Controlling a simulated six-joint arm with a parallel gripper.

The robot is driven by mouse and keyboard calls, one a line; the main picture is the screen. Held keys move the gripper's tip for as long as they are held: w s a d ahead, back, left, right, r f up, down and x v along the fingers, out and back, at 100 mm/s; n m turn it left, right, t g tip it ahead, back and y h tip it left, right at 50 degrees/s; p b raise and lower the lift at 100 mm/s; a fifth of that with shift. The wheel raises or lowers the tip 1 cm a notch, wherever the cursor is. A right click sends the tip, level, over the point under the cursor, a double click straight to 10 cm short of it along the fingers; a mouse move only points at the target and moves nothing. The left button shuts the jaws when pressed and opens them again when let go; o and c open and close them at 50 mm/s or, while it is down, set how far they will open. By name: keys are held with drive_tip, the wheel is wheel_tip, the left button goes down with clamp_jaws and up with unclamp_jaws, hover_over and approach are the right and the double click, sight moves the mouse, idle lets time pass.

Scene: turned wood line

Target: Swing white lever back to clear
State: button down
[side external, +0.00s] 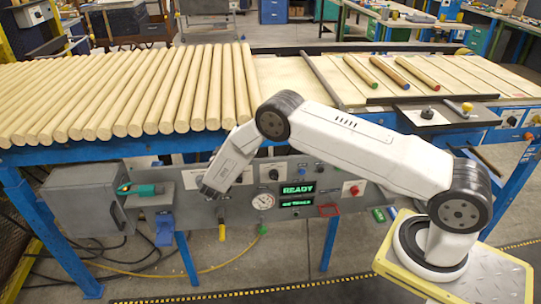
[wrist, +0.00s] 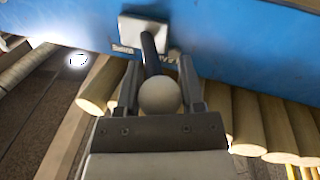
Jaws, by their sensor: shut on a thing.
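The white lever shows in the wrist view as a pale round knob (wrist: 160,95) on a dark shaft, which rises from a white plate (wrist: 141,32) on a blue surface. My gripper (wrist: 160,72) has one finger on each side of the knob and is shut on it. In the side view my gripper (side external: 208,188) points down and left in front of the grey control panel (side external: 250,215). The lever is hidden there behind my gripper and wrist.
A row of pale wood dowels (side external: 130,90) lies on the bench above the panel. To the right of my gripper are a green READY display (side external: 298,189), a round gauge (side external: 263,201) and a red knob (side external: 354,189). A green-handled tool (side external: 140,190) sits to its left.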

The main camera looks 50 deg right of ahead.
drive_tip(key=shift+w+a, duration=0.1)
drive_tip(key=shift+w, duration=0.15)
drive_tip(key=shift+c, duration=1.2)
unclamp_jaws()
drive_tip(key=shift+s, duration=0.1)
drive_tip(key=v, duration=0.7)
drive_tip(key=shift+a, duration=0.35)
drive_tip(key=shift+s+r, duration=0.1)
drive_tip(key=shift+r, duration=0.05)
